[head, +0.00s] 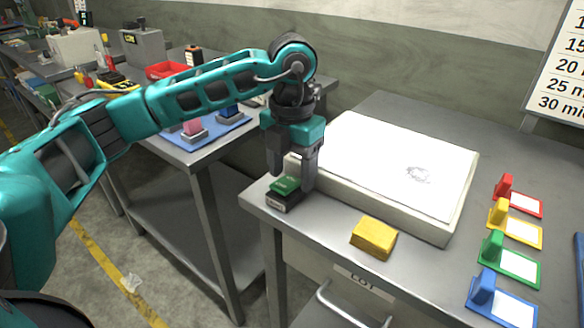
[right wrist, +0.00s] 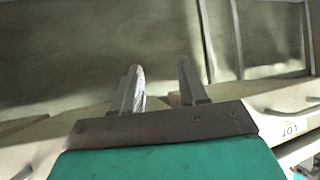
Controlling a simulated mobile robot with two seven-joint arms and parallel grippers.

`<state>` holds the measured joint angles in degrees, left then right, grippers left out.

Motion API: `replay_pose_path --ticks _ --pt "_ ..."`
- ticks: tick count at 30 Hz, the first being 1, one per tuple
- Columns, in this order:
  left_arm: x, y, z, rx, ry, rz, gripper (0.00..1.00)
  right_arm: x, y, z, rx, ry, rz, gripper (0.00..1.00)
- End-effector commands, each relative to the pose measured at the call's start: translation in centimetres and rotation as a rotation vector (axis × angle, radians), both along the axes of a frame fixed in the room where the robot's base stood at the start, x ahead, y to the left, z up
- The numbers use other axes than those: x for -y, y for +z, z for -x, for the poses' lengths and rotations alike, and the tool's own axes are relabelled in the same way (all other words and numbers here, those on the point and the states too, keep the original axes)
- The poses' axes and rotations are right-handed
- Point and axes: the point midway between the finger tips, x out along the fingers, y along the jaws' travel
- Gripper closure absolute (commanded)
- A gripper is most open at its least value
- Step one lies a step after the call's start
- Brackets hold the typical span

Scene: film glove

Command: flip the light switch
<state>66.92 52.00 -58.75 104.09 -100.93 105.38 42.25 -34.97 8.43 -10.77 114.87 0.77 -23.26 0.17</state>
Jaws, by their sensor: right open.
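A small black box with a green top (head: 285,190) sits at the near left corner of the metal table; it may be the light switch, but I cannot tell for sure. My left gripper (head: 291,174) points down right over it, its two fingers apart with the green top at their tips. Whether the fingers touch or pinch it is unclear. A flat pale box with a white top (head: 345,125) lies just right of the gripper. My right gripper (right wrist: 162,88) shows only in the right wrist view, open and empty, its fingers apart.
A yellow block (head: 374,238) lies near the front edge. Red, yellow, green and blue holders with cards (head: 497,300) line the right side. A second table at left carries a blue mat (head: 228,128) and a red tray (head: 166,70). A drawer handle (head: 345,308) sticks out below.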

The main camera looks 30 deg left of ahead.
Motion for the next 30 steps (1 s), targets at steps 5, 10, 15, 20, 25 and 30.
replay_pose_path --ticks 5,10,15,20,25,30 --pt "0.0 0.0 0.0 0.000 0.000 0.000 0.55 0.0 0.0 0.0 0.000 0.000 0.000 0.57" --pt "0.0 0.0 0.0 0.000 0.000 0.000 0.72 0.0 0.0 0.0 0.001 0.000 0.000 0.57" --pt "0.0 0.0 0.0 0.000 0.000 0.000 0.88 0.0 -0.1 0.0 0.001 0.001 0.001 0.57" --pt "0.0 -0.1 0.0 0.010 0.000 0.001 0.92 0.0 -0.4 0.0 0.001 0.000 0.000 0.57" --pt "-0.1 -0.5 0.3 0.110 0.000 0.008 0.92 -0.3 -2.5 0.0 -0.014 0.003 -0.006 0.57" --pt "-0.1 -0.4 0.6 0.239 0.000 0.018 0.92 -1.4 -3.4 -0.5 -0.003 0.021 -0.025 0.57"
